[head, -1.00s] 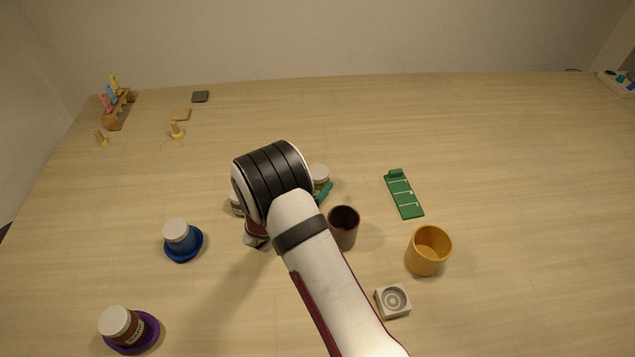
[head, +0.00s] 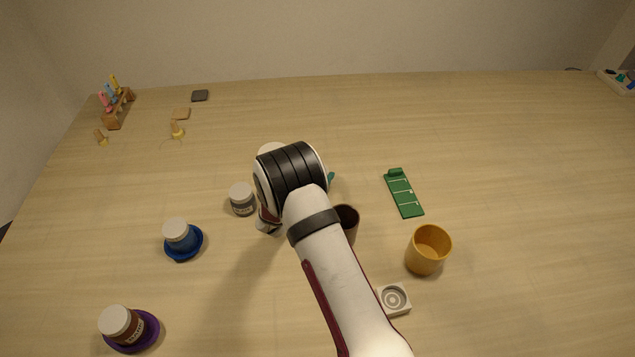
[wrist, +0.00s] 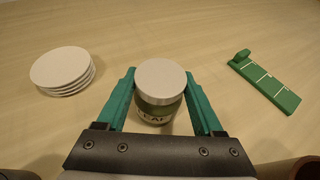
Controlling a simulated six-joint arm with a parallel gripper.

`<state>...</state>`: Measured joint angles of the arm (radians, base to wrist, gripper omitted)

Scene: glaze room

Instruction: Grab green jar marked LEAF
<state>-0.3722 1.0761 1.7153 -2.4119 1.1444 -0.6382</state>
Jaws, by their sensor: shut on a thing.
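The green jar marked LEAF (wrist: 158,98) has a white lid and a green body. Its label is partly hidden by the gripper's front edge. It stands upright between the teal fingers of my gripper (wrist: 162,105) in the wrist view, one finger on each side. My gripper is shut on this jar. In the head view my arm hides the jar, and only a bit of a teal finger (head: 331,178) shows.
A grey jar (head: 242,200), a blue jar (head: 180,236) on a blue saucer and a brown jar (head: 119,323) on a purple saucer stand left. A dark cup (head: 350,222), yellow cup (head: 428,250) and green board (head: 404,192) are right. White discs (wrist: 62,70) are stacked nearby.

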